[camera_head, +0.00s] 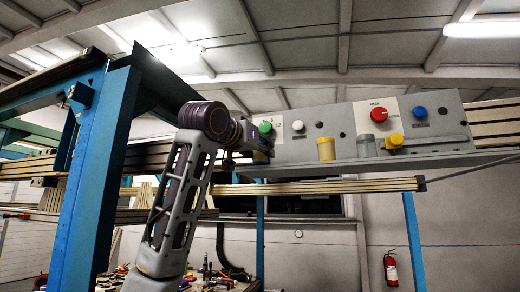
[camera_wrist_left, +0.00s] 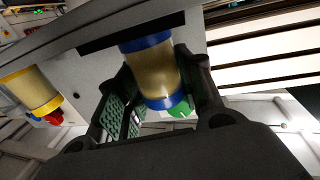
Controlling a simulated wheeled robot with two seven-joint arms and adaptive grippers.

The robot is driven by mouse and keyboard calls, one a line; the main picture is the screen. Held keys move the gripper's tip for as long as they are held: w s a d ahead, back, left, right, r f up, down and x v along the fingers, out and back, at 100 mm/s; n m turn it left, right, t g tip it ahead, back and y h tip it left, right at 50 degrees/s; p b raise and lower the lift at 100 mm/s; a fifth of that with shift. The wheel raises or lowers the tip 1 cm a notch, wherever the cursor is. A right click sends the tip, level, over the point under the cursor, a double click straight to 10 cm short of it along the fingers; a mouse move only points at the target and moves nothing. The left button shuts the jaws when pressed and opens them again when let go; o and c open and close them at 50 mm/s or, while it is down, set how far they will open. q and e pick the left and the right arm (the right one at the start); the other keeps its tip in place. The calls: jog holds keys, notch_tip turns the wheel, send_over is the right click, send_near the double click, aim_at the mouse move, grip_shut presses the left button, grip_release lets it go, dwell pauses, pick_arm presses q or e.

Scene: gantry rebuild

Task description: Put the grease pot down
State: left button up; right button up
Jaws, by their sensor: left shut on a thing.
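My left gripper (camera_head: 258,142) is at the left end of a grey control panel, mostly hidden behind my own wrist in the head view. In the left wrist view, the left gripper (camera_wrist_left: 160,85) is shut on a pot with a tan, see-through body and blue end bands, which I take as the grease pot (camera_wrist_left: 152,70). The pot sits between the two dark fingers, close to the panel. Whether its base touches the ledge (camera_head: 300,167) cannot be told. My right gripper is not in view.
A yellow-banded pot (camera_head: 326,149) stands on the ledge to the right, with another pot (camera_head: 366,147) beyond it. A blue gantry post (camera_head: 95,170) stands left of my arm.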

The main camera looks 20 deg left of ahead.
pick_arm(q)
jog(key=shift+f+b, duration=0.3)
jog(key=o, duration=1.1)
jog(key=shift+r, duration=0.2)
jog(key=shift+r+p, duration=0.15)
jog(key=shift+p, duration=0.2)
jog(key=shift+b+v, duration=2.05)
jog(key=shift+v, duration=4.05)
jog(key=shift+d, duration=0.1)
